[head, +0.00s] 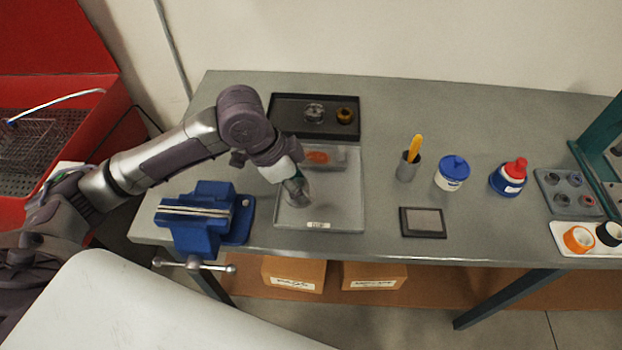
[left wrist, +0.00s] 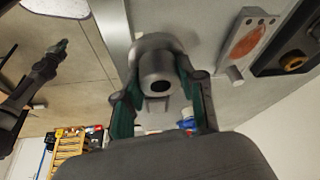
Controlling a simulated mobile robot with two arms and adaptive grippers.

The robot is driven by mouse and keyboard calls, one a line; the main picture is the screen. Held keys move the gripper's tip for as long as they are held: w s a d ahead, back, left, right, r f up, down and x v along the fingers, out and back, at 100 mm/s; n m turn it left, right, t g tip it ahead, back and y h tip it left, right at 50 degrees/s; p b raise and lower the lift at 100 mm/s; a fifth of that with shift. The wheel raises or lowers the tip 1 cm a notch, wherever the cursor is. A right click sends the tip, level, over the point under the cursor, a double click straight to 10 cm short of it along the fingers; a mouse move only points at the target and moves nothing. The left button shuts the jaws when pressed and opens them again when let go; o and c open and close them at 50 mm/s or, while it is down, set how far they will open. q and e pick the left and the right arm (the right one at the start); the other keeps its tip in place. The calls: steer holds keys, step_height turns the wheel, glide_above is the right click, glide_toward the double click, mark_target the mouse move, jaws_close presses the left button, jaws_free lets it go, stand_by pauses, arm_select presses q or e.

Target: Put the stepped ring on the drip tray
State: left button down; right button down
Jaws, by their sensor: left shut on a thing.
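The stepped ring (left wrist: 158,60) is a grey metal piece with a wide round flange, a narrower step and a dark central hole. My left gripper (left wrist: 160,100) is shut on it, with a teal finger on either side. In the head view my left gripper (head: 297,188) points down over the left part of a shallow light grey tray (head: 340,212), which looks like the drip tray; its small front label is unreadable. The ring (head: 298,194) appears just above it; contact cannot be judged. My right gripper (left wrist: 54,52) seems to show, small, in the left wrist view; its opening is unclear.
A grey block with an orange oval (head: 318,157) lies at the grey tray's back edge. A black tray (head: 288,122) behind holds a clear and a brass-coloured ring. A blue vise (head: 205,218) stands left. A dark-framed pad (head: 422,222), cup and bottles stand right.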

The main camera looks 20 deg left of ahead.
arm_select(q)
steer(key=w+f, duration=0.1)
steer(key=w, duration=0.1)
steer(key=w+f, duration=0.1)
steer(key=w, duration=0.1)
steer(key=w+f, duration=0.1)
steer(key=w, duration=0.1)
steer(key=shift+w+a+f+p, duration=0.1)
steer(key=shift+a+f+p, duration=0.1)
steer(key=shift+f+p, duration=0.1)
steer(key=shift+w+f, duration=0.1)
steer(key=shift+f, duration=0.05)
step_height(320, 180, down, 3)
steer(key=shift+f+p, duration=0.1)
steer(key=shift+p, duration=0.35)
steer(key=shift+a+f, duration=0.1)
steer(key=shift+f, duration=0.2)
arm_select(e)
steer(key=shift+w+a+r, duration=0.15)
steer(key=shift+r, duration=0.3)
steer(key=shift+w+a+r, duration=0.15)
steer(key=shift+r, duration=0.3)
arm_select(q)
steer(key=shift+f, duration=0.1)
arm_select(e)
steer(key=shift+s, duration=0.1)
